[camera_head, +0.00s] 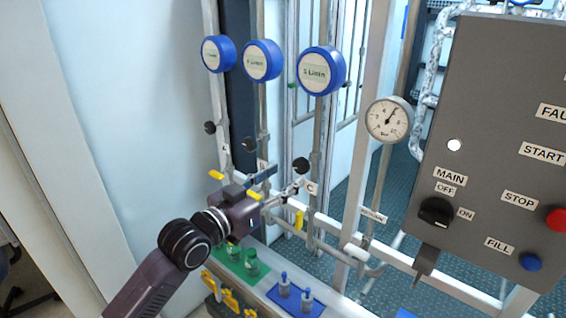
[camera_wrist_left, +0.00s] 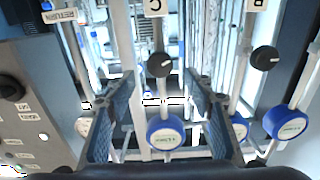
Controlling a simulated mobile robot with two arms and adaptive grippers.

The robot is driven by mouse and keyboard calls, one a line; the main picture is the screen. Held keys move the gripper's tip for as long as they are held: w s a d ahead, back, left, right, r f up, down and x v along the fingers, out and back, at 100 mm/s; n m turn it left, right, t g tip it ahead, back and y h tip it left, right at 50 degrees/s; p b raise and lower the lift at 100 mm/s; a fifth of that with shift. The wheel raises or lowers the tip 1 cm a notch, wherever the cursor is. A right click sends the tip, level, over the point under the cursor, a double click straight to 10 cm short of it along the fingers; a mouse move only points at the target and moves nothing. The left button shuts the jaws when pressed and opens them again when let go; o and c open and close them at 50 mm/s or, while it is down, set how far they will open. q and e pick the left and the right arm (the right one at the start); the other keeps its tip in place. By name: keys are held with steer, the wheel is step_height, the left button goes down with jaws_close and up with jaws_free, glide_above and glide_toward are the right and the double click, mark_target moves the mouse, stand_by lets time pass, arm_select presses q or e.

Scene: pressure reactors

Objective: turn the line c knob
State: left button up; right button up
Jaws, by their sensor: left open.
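The line C knob (camera_head: 301,164) is a round black knob on the third vertical pipe, above the tag marked C (camera_head: 311,187). In the left wrist view, which is upside down, the line C knob (camera_wrist_left: 160,64) shows between the two fingertips in the picture, near the C tag (camera_wrist_left: 155,8). My left gripper (camera_head: 286,182) is open and empty, just below and left of the knob in the head view. Its spread fingers (camera_wrist_left: 160,80) frame the knob in the wrist view. I see no contact; the exact depth gap cannot be told. My right gripper is out of view.
Black knobs of lines A (camera_head: 210,127) and B (camera_head: 249,144) stand to the left. Yellow-handled valves (camera_head: 299,220) sit below on the pipes. A pressure gauge (camera_head: 389,120) and a grey control panel (camera_head: 490,150) stand to the right. Blue round gauges (camera_head: 321,71) are above.

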mark_target(299, 168)
arm_select(q)
steer(key=p+x, duration=0.1)
steer(key=x, duration=0.5)
steer(key=shift+p, duration=0.4)
steer(key=shift+w+d, duration=0.45)
steer(key=shift+w, duration=0.1)
steer(key=shift+c, duration=0.2)
steer(key=c, duration=1.2)
steer(key=shift+o, duration=0.2)
steer(key=shift+n+p, duration=0.45)
steer(key=shift+n, duration=0.25)
steer(key=shift+f+n, duration=0.1)
steer(key=shift+n, duration=0.8)
